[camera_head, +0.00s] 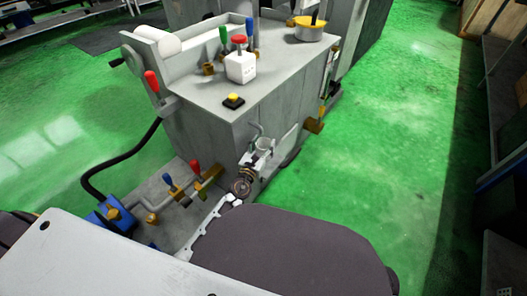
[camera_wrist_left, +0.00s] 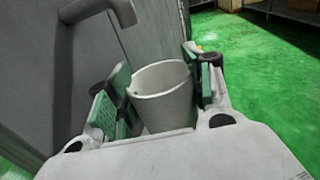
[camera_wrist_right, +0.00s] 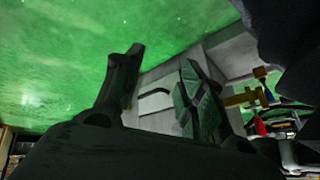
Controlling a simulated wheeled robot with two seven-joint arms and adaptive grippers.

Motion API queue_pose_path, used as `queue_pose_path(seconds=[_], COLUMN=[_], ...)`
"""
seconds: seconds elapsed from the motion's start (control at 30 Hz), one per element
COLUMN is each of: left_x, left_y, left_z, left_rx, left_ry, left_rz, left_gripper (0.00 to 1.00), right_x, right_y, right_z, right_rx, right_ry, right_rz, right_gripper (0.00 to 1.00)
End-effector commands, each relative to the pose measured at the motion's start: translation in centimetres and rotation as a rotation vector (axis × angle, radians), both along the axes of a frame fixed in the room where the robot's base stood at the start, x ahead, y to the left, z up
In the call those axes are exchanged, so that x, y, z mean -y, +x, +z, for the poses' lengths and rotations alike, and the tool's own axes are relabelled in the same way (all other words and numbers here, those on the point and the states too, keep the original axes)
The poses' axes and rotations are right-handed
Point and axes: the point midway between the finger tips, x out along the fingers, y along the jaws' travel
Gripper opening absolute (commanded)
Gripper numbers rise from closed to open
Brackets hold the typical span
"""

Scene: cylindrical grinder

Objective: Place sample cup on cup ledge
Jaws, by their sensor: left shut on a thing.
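A light grey sample cup (camera_wrist_left: 163,105) stands between the green-padded fingers of my left gripper (camera_wrist_left: 159,72) in the left wrist view. The gripper is shut on it, and its open rim faces up. I cannot clearly make out the cup ledge; the gripper hides that area. My right gripper (camera_wrist_right: 160,65) is open and empty in the right wrist view.
The grey grinder (camera_head: 230,120) carries a red-topped white block (camera_head: 240,65), a yellow button (camera_head: 233,101) and levers. The bent pipe (camera_wrist_left: 122,10) is near the cup in the left wrist view. Blue valve parts (camera_head: 110,215) stand at lower left. Green floor (camera_head: 380,150) is free at right.

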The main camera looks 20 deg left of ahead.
Motion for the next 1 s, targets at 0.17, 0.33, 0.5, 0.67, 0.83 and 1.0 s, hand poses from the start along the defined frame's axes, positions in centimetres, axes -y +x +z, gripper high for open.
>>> queue_pose_path(seconds=[0.17,0.33,0.5,0.67,0.83,1.0], left_x=[0.0,0.0,0.0,0.0,0.0,0.0], left_y=[0.2,0.2,0.2,0.2,0.2,0.2], left_z=[-1.2,-2.4,-3.3,-3.5,-3.5,-3.6], left_rx=[0.0,0.0,0.0,0.001,0.001,0.001], left_ry=[0.001,0.001,0.0,0.0,0.0,0.0], left_rz=[0.0,-0.001,0.0,0.0,0.0,0.0], left_gripper=[0.28,0.28,0.28,0.28,0.28,0.28], right_x=[-0.3,-0.6,-0.7,-0.8,-0.8,-0.8], right_y=[-0.3,-0.2,-0.1,-0.1,-0.1,-0.1], right_z=[-2.3,-3.9,-4.7,-4.8,-4.8,-4.8], right_rx=[0.016,0.042,0.053,0.058,0.059,0.059], right_ry=[0.024,0.051,0.062,0.068,0.068,0.068], right_rz=[-0.012,-0.027,-0.028,-0.029,-0.029,-0.029], right_gripper=[0.4,0.4,0.4,0.4,0.4,0.4])
